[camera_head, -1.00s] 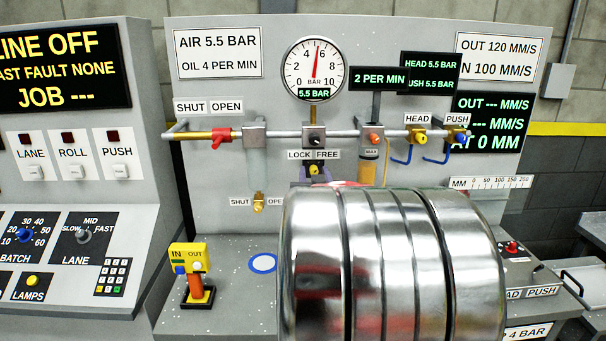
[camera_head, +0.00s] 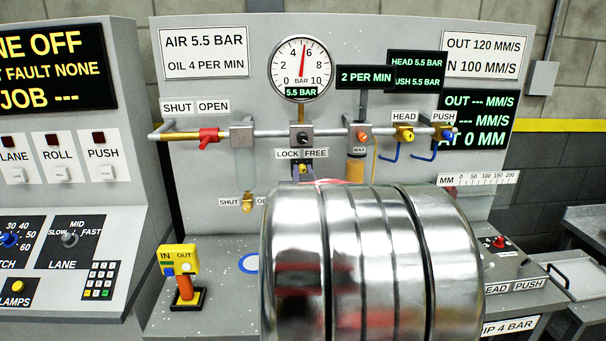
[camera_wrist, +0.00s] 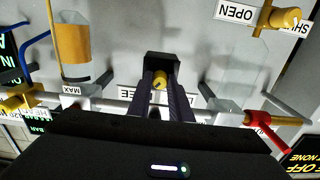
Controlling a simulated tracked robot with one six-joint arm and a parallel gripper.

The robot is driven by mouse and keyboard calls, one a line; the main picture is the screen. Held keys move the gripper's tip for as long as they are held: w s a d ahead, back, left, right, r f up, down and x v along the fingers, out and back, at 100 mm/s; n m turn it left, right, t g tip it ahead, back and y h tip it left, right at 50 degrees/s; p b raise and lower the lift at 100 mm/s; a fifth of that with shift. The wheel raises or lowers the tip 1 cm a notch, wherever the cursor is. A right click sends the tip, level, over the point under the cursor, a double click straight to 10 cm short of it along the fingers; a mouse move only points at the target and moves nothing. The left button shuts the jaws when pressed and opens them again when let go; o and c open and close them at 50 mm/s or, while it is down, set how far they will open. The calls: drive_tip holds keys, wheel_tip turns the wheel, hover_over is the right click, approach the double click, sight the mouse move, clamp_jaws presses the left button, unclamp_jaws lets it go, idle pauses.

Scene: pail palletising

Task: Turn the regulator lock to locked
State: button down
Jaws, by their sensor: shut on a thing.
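The regulator lock's yellow knob (camera_head: 302,169) sits under the LOCK FREE label (camera_head: 302,153), below the round air gauge (camera_head: 302,68). In the wrist view, which is upside down, the knob (camera_wrist: 159,83) shows between my gripper's (camera_wrist: 163,82) two dark purple fingers. My gripper is shut on it, at a dark block on the panel. The fingers and block cover much of the label there. Whether the knob points to LOCK or FREE cannot be told. In the head view a large shiny banded cylinder hides what lies below the knob.
A grey pipe (camera_head: 268,133) crosses the panel above the knob. A red SHUT/OPEN valve handle (camera_head: 209,136) is to its left. An orange-filled bowl (camera_head: 356,168) and the HEAD (camera_head: 404,133) and PUSH (camera_head: 448,134) valves are to its right. A yellow IN/OUT lever (camera_head: 179,262) stands at lower left.

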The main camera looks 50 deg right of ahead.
drive_tip(key=shift+n, duration=0.5)
drive_tip(key=n, duration=0.3)
drive_tip(key=shift+n, duration=0.3)
drive_tip(key=n, duration=0.3)
drive_tip(key=shift+n, duration=0.3)
drive_tip(key=shift+w+a+f+n, duration=0.1)
drive_tip(key=shift+f+n, duration=0.05)
drive_tip(key=shift+n, duration=3.75)
drive_tip(key=shift+f, duration=0.1)
drive_tip(key=c, duration=1.6)
unclamp_jaws()
